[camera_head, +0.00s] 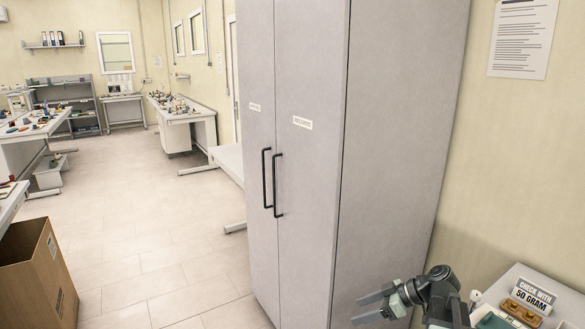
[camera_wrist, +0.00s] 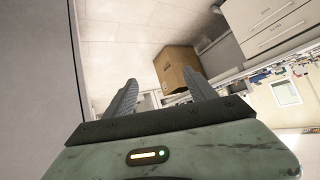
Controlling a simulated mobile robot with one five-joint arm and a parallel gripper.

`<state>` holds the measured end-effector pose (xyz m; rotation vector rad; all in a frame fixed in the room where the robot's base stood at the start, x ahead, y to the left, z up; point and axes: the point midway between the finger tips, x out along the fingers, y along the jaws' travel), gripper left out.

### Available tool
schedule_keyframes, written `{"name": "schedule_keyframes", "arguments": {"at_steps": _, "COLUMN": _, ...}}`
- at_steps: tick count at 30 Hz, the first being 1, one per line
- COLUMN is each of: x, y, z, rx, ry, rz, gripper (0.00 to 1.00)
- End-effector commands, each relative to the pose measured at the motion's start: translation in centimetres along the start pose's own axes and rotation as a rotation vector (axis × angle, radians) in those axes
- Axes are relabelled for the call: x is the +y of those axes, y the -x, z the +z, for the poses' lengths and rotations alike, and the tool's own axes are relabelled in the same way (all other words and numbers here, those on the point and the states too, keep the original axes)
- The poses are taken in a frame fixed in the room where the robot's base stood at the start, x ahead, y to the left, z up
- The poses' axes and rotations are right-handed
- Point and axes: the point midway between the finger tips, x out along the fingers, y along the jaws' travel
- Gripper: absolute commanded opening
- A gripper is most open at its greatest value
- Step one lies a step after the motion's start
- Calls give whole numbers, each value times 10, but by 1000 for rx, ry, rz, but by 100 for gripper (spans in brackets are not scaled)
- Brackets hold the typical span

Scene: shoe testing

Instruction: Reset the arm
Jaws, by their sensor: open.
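My gripper (camera_head: 366,307) is at the lower right of the head view, in front of the base of the tall grey cabinet. Its two grey fingers point left and are spread apart with nothing between them. In the wrist view my gripper (camera_wrist: 158,92) also shows two separate fingers with only floor and a distant box behind the gap. The arm behind it is folded low, beside a small table at the right.
The grey cabinet (camera_head: 390,130) with black handles stands close behind my gripper. A white table (camera_head: 518,275) at the lower right holds a "50 GRAM" sign (camera_head: 532,296). A cardboard box (camera_head: 38,270) stands at the left, also in the wrist view (camera_wrist: 178,68). The floor (camera_head: 150,230) between is clear.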

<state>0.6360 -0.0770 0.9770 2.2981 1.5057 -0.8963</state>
Motion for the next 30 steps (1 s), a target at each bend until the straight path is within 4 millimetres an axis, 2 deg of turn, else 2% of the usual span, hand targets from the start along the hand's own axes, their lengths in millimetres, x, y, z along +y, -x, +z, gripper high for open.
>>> {"name": "schedule_keyframes", "arguments": {"at_steps": 1, "x": -21, "y": -36, "z": -10, "rx": -72, "ry": -12, "rz": -49, "gripper": 65}}
{"name": "schedule_keyframes", "arguments": {"at_steps": 3, "x": -43, "y": -72, "z": -15, "rx": -179, "ry": -54, "rz": -86, "gripper": 65}}
{"name": "schedule_keyframes", "arguments": {"at_steps": 6, "x": -71, "y": -110, "z": -15, "rx": -330, "ry": -127, "rz": -95, "gripper": 65}}
{"name": "schedule_keyframes", "arguments": {"at_steps": 10, "x": -100, "y": -139, "z": -5, "rx": -534, "ry": -260, "rz": -24, "gripper": 65}}
{"name": "schedule_keyframes", "arguments": {"at_steps": 12, "x": -105, "y": -142, "z": 5, "rx": -628, "ry": -356, "rz": 61, "gripper": 65}}
{"name": "schedule_keyframes", "arguments": {"at_steps": 14, "x": -104, "y": -137, "z": 16, "rx": -689, "ry": -449, "rz": 151, "gripper": 65}}
{"name": "schedule_keyframes", "arguments": {"at_steps": 19, "x": -87, "y": -106, "z": 47, "rx": -772, "ry": -733, "rz": 430, "gripper": 65}}
{"name": "schedule_keyframes", "arguments": {"at_steps": 24, "x": -78, "y": -97, "z": 53, "rx": -752, "ry": -936, "rz": 582, "gripper": 65}}
{"name": "schedule_keyframes", "arguments": {"at_steps": 30, "x": -78, "y": -97, "z": 53, "rx": -738, "ry": -984, "rz": 602, "gripper": 65}}
